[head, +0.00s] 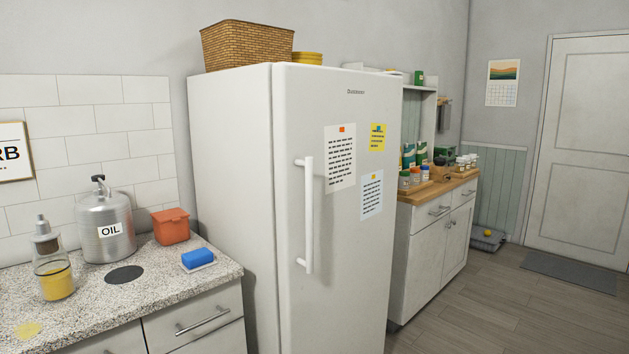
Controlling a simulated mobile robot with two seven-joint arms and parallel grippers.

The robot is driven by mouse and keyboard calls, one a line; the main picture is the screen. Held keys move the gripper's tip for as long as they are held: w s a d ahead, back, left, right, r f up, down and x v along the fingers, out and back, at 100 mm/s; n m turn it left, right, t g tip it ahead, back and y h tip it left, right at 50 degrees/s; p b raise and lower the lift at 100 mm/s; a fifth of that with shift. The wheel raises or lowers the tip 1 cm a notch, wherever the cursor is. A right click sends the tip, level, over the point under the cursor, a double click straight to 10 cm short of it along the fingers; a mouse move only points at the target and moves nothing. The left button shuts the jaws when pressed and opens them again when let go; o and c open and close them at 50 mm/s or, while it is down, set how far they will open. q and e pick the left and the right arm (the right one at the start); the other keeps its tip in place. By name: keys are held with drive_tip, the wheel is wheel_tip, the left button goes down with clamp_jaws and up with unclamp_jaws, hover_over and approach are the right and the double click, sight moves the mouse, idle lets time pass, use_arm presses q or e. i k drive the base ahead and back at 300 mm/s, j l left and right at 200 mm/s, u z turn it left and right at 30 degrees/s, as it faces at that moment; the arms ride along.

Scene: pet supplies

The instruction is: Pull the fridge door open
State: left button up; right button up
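The white fridge (235,190) stands upright in the middle of the head view, between two counters. Its door (335,240) faces right and toward me and looks closed, flush with the body. A long vertical white handle (309,215) sits near the door's left edge. Several notes are stuck on the door: a large white sheet (340,158), a yellow one (378,138) and a pale blue one (371,195). Neither of my grippers is in the head view, and nothing touches the handle.
A wicker basket (247,45) and yellow dishes (307,58) sit on the fridge.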

sight(336, 131)
drive_tip(key=i+l+u, duration=0.1)
drive_tip(key=i+l, duration=0.4)
drive_tip(key=l, duration=0.15)
drive_tip(key=i+l+u, duration=0.25)
drive_tip(key=i+l, duration=0.2)
drive_tip(key=l, duration=0.3)
